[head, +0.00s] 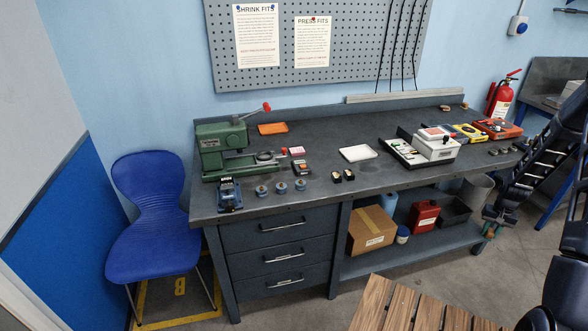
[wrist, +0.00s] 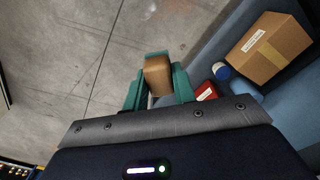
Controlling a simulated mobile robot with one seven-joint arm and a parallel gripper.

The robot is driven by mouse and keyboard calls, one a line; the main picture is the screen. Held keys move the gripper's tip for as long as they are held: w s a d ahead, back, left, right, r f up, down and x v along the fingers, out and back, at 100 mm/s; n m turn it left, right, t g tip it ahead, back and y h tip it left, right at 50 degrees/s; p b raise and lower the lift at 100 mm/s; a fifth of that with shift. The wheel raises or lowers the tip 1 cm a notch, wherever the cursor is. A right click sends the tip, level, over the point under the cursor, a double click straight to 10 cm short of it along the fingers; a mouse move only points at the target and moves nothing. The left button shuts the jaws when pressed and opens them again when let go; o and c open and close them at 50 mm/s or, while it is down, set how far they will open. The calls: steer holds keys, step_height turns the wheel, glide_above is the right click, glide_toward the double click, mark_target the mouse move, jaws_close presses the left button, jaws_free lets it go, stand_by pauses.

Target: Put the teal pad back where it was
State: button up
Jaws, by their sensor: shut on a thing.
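In the wrist view my gripper (wrist: 157,82) has teal fingers, shut on a brown block (wrist: 158,74). A thin teal edge shows at the block's far end; I cannot tell whether it belongs to the held thing or to the fingers. In the head view my gripper (head: 490,225) hangs low at the right, in front of the bench's right end and below its top. What it holds is too small to make out there. No separate teal pad can be made out on the bench (head: 330,208).
The bench top bears a green press (head: 225,145), an orange tray (head: 273,128), a white tray (head: 358,153) and a white-topped device (head: 434,148). The shelf below holds a cardboard box (head: 371,230), a red container (head: 424,215) and a grey bin (head: 478,188). A wooden slatted surface (head: 405,310) stands in front.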

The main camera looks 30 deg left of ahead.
steer(key=w+a+r+n, duration=0.1)
steer(key=w+a+r, duration=0.6)
steer(key=r, duration=0.3)
steer(key=w+a+r+n, duration=0.1)
steer(key=w+a+r, duration=0.7)
steer(key=r, duration=0.2)
steer(key=w+a+r+n, duration=0.2)
steer(key=w+a+r, duration=0.5)
steer(key=r, duration=0.3)
steer(key=shift+w+a, duration=0.2)
steer(key=shift+a, duration=0.05)
steer(key=s+a+r+n, duration=0.1)
steer(key=s+a+r, duration=0.1)
steer(key=a, duration=0.9)
step_height(320, 180, up, 2)
steer(key=r+n, duration=0.1)
steer(key=n, duration=0.3)
glide_above(323, 165)
step_height(323, 165, down, 20)
steer(key=shift+s+f, duration=0.1)
steer(key=shift+f, duration=0.1)
steer(key=shift+f, duration=0.15)
steer(key=o, duration=1)
